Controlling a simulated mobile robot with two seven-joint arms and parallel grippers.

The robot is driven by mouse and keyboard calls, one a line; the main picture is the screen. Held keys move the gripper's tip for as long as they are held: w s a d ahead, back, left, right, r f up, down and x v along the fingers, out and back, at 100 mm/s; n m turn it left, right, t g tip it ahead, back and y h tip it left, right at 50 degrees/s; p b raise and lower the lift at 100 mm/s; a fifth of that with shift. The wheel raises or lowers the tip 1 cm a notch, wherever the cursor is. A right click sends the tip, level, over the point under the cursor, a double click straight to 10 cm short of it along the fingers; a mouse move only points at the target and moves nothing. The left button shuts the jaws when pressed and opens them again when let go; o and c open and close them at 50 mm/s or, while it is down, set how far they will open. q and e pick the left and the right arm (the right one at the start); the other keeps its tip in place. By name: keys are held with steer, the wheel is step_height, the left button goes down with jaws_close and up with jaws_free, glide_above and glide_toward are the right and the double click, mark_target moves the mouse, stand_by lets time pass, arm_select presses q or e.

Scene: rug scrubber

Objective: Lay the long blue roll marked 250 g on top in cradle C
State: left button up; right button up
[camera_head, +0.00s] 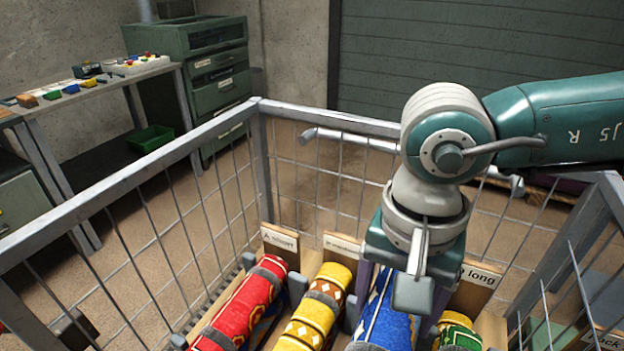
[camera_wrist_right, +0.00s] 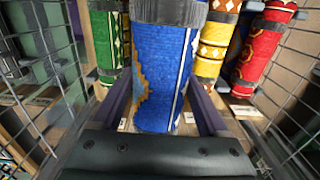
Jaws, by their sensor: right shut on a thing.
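The blue roll (camera_head: 385,325), with a grey band, lies lengthwise between the yellow and green rolls in the head view; no weight mark is readable. My right gripper (camera_head: 398,300) points down over it. In the right wrist view the purple fingers of my right gripper (camera_wrist_right: 161,88) are on both sides of the blue roll (camera_wrist_right: 165,55), shut on it. I cannot tell whether the roll rests in a cradle or is just above one. A label board ending in "long" (camera_head: 480,275) stands behind; its letter is hidden by my gripper.
A red roll (camera_head: 240,310), a yellow roll (camera_head: 318,310) and a green roll (camera_head: 458,335) lie alongside. Boards behind the red (camera_head: 280,240) and yellow rolls (camera_head: 342,246) carry labels. A wire-mesh cage with a grey rail (camera_head: 130,180) surrounds them. A bench (camera_head: 110,80) stands outside.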

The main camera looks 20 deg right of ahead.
step_height(320, 180, down, 12)
steer(key=shift+a+f+b, duration=0.1)
steer(key=shift+b, duration=1.15)
steer(key=shift+f+b, duration=0.8)
steer(key=shift+f, duration=0.95)
steer(key=shift+f, duration=0.15)
steer(key=o, duration=1.5)
steer(key=shift+o, duration=0.2)
